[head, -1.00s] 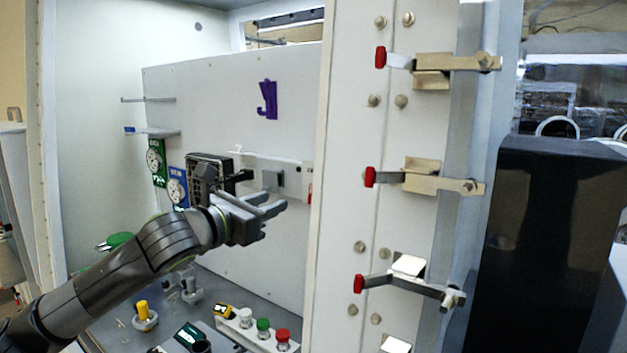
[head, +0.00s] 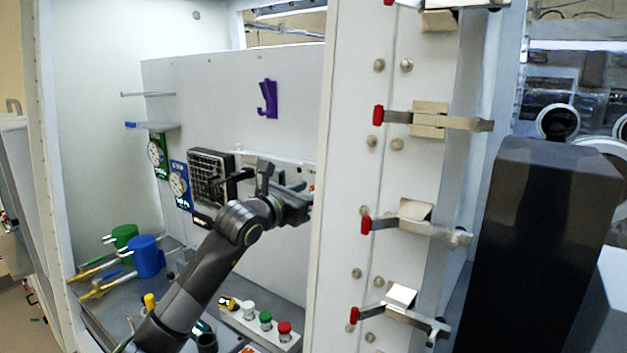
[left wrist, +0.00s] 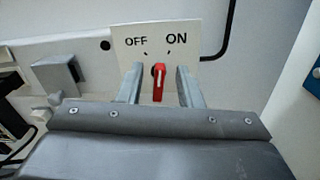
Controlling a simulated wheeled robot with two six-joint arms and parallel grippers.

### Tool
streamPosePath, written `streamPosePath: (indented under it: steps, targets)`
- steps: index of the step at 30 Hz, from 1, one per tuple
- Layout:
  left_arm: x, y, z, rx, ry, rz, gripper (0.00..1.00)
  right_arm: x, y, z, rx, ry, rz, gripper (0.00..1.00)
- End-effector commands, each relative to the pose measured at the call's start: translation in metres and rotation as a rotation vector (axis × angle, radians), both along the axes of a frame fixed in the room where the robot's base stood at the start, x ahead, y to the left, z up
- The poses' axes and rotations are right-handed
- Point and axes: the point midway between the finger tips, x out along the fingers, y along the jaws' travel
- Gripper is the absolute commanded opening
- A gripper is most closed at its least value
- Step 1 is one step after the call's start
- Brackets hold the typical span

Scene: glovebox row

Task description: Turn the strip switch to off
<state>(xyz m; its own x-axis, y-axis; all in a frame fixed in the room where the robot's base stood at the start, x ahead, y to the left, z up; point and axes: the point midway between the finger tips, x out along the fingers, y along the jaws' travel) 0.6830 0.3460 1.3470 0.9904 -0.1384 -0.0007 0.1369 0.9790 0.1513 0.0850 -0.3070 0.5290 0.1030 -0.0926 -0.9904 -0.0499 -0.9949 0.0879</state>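The fingers are apart, with a gap on each side of the lever; contact is not visible. In the head view my left gripper (head: 300,192) is at the back wall by the door frame, and the switch is mostly hidden there. My right gripper is not in view.
A grey box (left wrist: 62,77) sits left of the switch, and a black cable (left wrist: 228,35) runs to its right. The white door frame (head: 340,200) with red-tipped latches (head: 377,115) stands close right of my left gripper. Coloured buttons (head: 265,318) and canisters (head: 145,258) are below.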

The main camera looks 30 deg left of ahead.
Motion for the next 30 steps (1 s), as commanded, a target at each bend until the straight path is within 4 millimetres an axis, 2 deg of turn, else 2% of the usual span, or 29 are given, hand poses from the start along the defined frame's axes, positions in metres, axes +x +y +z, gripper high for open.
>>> streamPosePath:
  steps: [1, 6, 18, 20, 26, 30]
  targets:
    - [0.007, -0.001, 0.003, -0.004, 0.002, 0.0, 0.33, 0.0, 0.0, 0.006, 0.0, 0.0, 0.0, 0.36]
    - [0.023, -0.003, 0.001, -0.002, 0.0, 0.0, 0.33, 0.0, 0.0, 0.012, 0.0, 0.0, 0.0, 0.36]
    - [0.029, -0.004, 0.0, 0.0, -0.001, 0.0, 0.33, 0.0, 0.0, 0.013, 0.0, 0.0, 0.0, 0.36]
    - [0.029, -0.004, 0.0, 0.0, -0.001, 0.0, 0.28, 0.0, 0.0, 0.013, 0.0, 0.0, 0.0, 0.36]
    - [0.029, -0.004, 0.0, 0.0, -0.001, 0.0, 0.01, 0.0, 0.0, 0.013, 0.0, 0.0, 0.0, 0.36]
    - [0.029, -0.004, 0.0, 0.0, 0.0, 0.0, 0.0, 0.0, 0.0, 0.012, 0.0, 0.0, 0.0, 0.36]
